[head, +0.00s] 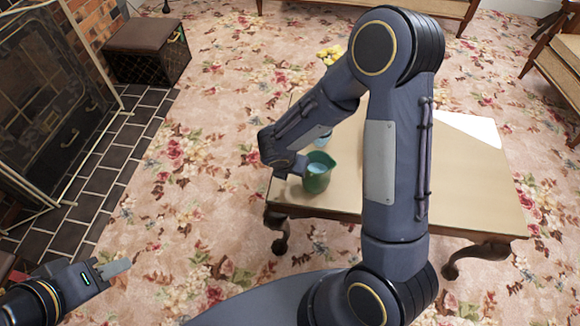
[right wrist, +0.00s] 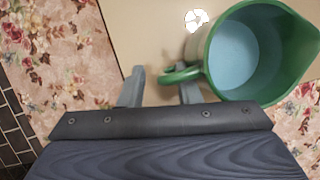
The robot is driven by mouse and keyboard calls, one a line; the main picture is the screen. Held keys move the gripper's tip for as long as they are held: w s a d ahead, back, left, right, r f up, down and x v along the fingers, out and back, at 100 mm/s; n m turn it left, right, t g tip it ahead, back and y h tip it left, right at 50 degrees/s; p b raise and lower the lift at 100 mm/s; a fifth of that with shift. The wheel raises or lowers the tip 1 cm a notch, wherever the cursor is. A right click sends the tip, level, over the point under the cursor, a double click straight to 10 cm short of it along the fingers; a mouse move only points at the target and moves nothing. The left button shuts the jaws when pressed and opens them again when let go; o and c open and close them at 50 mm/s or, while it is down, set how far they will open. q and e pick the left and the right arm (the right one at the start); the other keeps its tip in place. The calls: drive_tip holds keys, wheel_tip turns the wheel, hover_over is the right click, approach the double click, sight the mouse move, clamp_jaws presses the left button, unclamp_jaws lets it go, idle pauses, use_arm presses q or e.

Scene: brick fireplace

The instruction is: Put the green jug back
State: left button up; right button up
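The green jug (head: 319,179) stands upright at the near left edge of the low table (head: 470,190), with a pale blue inside. In the right wrist view the jug (right wrist: 285,82) is at the upper right, its handle (right wrist: 177,76) pointing towards my right gripper (right wrist: 160,90). The right gripper is open; its two fingers are apart, with the end of the handle between them or just above the right finger. I cannot tell whether they touch. My left gripper (head: 115,268) is at the lower left, over the floor and away from the table; its finger opening does not show clearly.
A light blue item (head: 323,138) behind the jug and yellow flowers (head: 329,56) are partly hidden by my right arm. A white sheet (head: 468,127) lies on the table. Carpet between is clear.

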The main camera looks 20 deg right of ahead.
drive_tip(key=shift+r+p, duration=0.35)
drive_tip(key=p+v, duration=0.4)
drive_tip(key=v, duration=0.8)
drive_tip(key=s+d+r+m+y, duration=0.3)
drive_tip(key=s+d+r+m, duration=0.6)
drive_tip(key=m, duration=0.6)
drive_tip(key=s+a+r+m+t+y, duration=0.2)
drive_tip(key=s+a+r+m+y, duration=0.2)
drive_tip(key=s+m, duration=0.4)
drive_tip(key=m, duration=0.6)
drive_tip(key=shift+s+r, duration=0.2)
drive_tip(key=shift+r, duration=0.15)
